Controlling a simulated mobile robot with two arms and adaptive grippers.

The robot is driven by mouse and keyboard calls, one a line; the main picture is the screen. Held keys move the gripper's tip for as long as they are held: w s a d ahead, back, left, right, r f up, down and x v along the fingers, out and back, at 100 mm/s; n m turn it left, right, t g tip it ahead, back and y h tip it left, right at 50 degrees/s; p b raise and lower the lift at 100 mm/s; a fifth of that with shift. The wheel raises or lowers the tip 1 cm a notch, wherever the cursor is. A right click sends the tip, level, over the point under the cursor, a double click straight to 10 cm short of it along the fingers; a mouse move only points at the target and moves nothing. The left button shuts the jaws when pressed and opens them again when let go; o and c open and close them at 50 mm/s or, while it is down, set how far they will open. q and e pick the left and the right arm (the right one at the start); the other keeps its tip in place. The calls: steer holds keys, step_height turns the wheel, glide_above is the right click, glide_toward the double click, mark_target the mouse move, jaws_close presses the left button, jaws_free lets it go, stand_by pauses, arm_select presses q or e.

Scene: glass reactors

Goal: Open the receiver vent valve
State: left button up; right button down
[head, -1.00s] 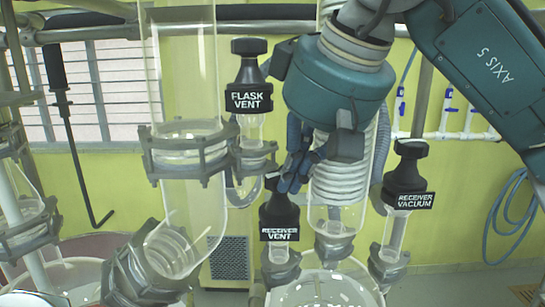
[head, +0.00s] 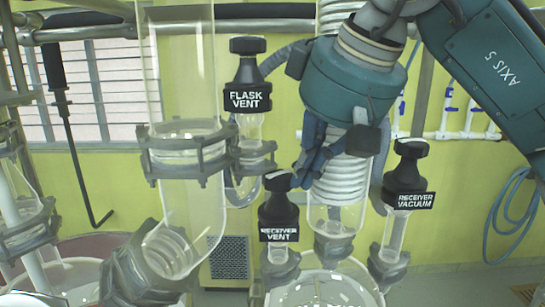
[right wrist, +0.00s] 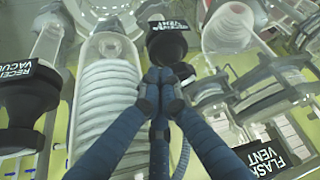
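The receiver vent valve (head: 279,210) is a black knob with a white-lettered label, upright on a glass neck above the round receiver at centre bottom. Its knob also shows at the top middle of the right wrist view (right wrist: 167,42). My right gripper (head: 308,172) is just right of and slightly above the knob, apart from it in the head view. In the right wrist view its blue fingers (right wrist: 160,76) come together at the tips with nothing seen between them, just below the knob. How far the valve is turned cannot be told. My left gripper is out of view.
The flask vent valve (head: 247,88) stands up and to the left, and the receiver vacuum valve (head: 406,178) to the right. A coiled glass condenser (head: 345,178) is close behind my right fingers. A clamped glass column (head: 185,90) stands left.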

steer(key=shift+s+d, duration=0.15)
steer(key=shift+d, duration=0.05)
glide_toward(286, 178)
steer(key=shift+w+d+f, duration=0.25)
steer(key=shift+w, duration=0.3)
steer(key=shift+w+d+f, duration=0.25)
steer(key=shift+w+f, duration=0.05)
steer(key=shift+w, duration=0.3)
steer(key=a+f, duration=0.1)
steer(key=f, duration=0.1)
steer(key=s+a+f+b, duration=0.1)
steer(key=a+f, duration=0.1)
steer(key=f, duration=0.1)
steer(key=shift+s+f+b, duration=0.2)
steer(key=shift+f+b, duration=0.15)
steer(key=shift+s+a+f, duration=0.1)
steer(key=shift+a+f, duration=0.1)
steer(key=shift+a, duration=0.05)
